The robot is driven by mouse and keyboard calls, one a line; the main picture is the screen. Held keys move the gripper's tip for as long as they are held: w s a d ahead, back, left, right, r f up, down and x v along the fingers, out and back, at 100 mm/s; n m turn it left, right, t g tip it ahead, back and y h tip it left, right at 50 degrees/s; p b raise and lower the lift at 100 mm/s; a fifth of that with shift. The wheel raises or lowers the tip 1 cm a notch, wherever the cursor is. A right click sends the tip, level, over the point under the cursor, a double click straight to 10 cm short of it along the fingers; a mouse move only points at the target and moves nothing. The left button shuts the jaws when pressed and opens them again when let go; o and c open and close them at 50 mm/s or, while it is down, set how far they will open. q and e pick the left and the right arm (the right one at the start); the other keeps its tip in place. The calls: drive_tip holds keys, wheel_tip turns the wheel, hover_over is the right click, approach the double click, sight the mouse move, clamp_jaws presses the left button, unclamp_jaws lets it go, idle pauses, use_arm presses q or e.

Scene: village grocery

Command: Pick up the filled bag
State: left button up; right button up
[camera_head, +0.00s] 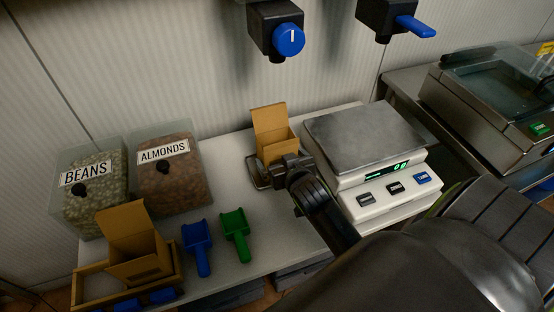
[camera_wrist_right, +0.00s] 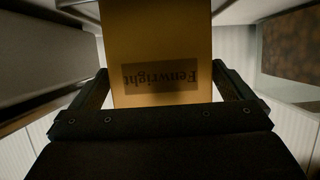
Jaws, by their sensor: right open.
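My right gripper (camera_head: 268,172) is open and low at the bag's near side. In the right wrist view the bag (camera_wrist_right: 160,35) sits between the two spread fingers of the gripper (camera_wrist_right: 160,72), with gaps on both sides. Its label reads "Fenwright", upside down. A second brown open-topped bag (camera_head: 138,262) stands in a wooden tray at the lower left. My left gripper is not in view.
A scale (camera_head: 365,135) with a lit green display is right of the bag. Bins of beans (camera_head: 92,195) and almonds (camera_head: 168,180) stand left. A blue scoop (camera_head: 198,240) and green scoop (camera_head: 236,230) lie in front. The wooden tray (camera_head: 95,288) is at the lower left.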

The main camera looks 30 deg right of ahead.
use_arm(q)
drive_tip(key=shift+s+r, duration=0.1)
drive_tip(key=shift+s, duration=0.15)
use_arm(e)
drive_tip(key=shift+x, duration=1.75)
drive_tip(key=shift+r, duration=0.1)
drive_tip(key=shift+c, duration=0.4)
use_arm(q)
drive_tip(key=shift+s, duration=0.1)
use_arm(e)
drive_tip(key=c, duration=0.8)
drive_tip(key=shift+o, duration=0.2)
drive_tip(key=shift+r, duration=0.1)
